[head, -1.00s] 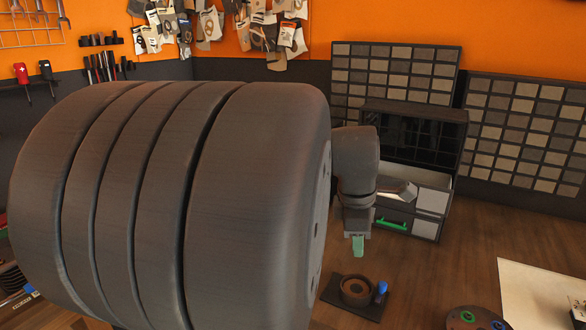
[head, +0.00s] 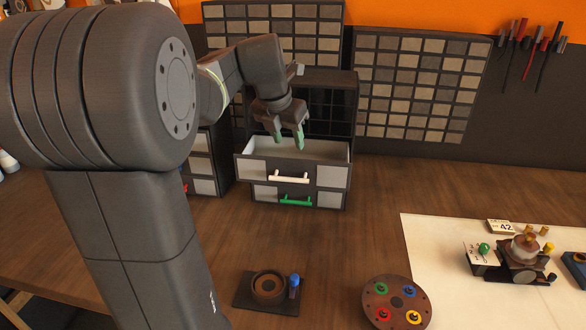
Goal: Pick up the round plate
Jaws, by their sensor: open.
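The round plate (head: 397,320) is a dark brown disc lying flat at the lower right of the head view. Green, blue, red and yellow rings sit on it. Its right part lies by the edge of a pale sheet. My gripper (head: 288,141) is open, with green fingertips pointing down. It appears over the open upper drawer (head: 292,171) of a cabinet, well behind and to the left of the plate. Nothing shows between its fingers.
The drawer has a white handle; the one below has a green handle. A dark square base with a round cup (head: 268,286) and a blue-topped piece (head: 294,286) stands left of the plate. A small mechanism (head: 515,260) stands on the pale sheet (head: 440,250). Bare wood lies between.

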